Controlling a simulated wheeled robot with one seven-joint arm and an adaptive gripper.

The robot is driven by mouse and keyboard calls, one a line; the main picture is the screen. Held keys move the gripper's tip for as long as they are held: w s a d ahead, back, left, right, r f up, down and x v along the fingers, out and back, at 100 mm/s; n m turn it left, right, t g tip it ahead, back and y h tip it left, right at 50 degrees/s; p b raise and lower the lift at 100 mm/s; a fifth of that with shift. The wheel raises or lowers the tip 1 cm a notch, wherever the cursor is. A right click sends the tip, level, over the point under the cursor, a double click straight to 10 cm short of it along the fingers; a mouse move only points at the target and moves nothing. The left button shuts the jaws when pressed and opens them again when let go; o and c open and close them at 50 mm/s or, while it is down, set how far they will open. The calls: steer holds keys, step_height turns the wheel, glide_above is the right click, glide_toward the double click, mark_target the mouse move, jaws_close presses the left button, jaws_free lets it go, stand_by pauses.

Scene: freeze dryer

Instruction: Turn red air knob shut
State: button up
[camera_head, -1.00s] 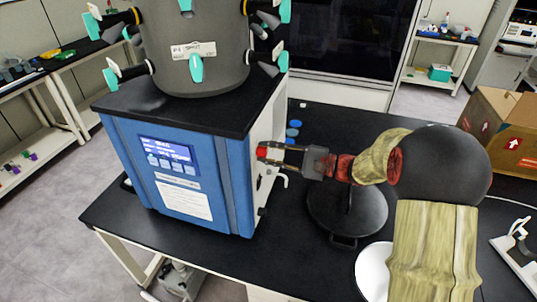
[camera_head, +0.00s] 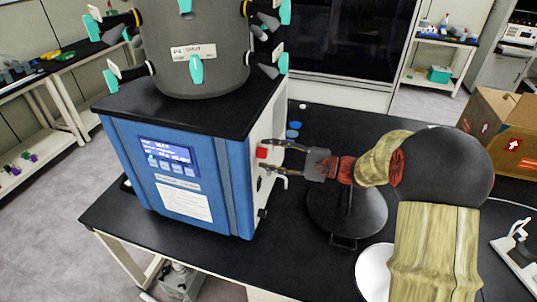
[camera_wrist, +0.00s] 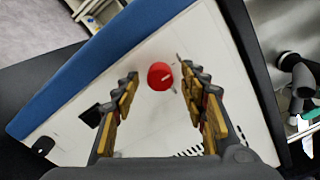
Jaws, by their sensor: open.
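The red air knob (camera_head: 262,153) is on the white side panel of the blue freeze dryer (camera_head: 180,175). In the wrist view the round red knob (camera_wrist: 160,76) shows a pale line across its face. My gripper (camera_head: 272,158) is at the side panel with its fingers spread. In the wrist view the fingertips (camera_wrist: 157,72) lie to the left and right of the knob, with gaps on both sides. The gripper is open and holds nothing. I cannot tell how far the fingertips are from the panel.
The freeze dryer stands on a black bench (camera_head: 300,250). Blue caps (camera_head: 293,130) lie behind my gripper. A cardboard box (camera_head: 503,130) is at the right. In the wrist view a black fitting (camera_wrist: 92,116) and vent slots (camera_wrist: 195,151) are on the panel near the fingers.

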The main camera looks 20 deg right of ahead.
steer(key=v, duration=1.1)
steer(key=shift+d, duration=0.15)
steer(key=shift+s, duration=0.1)
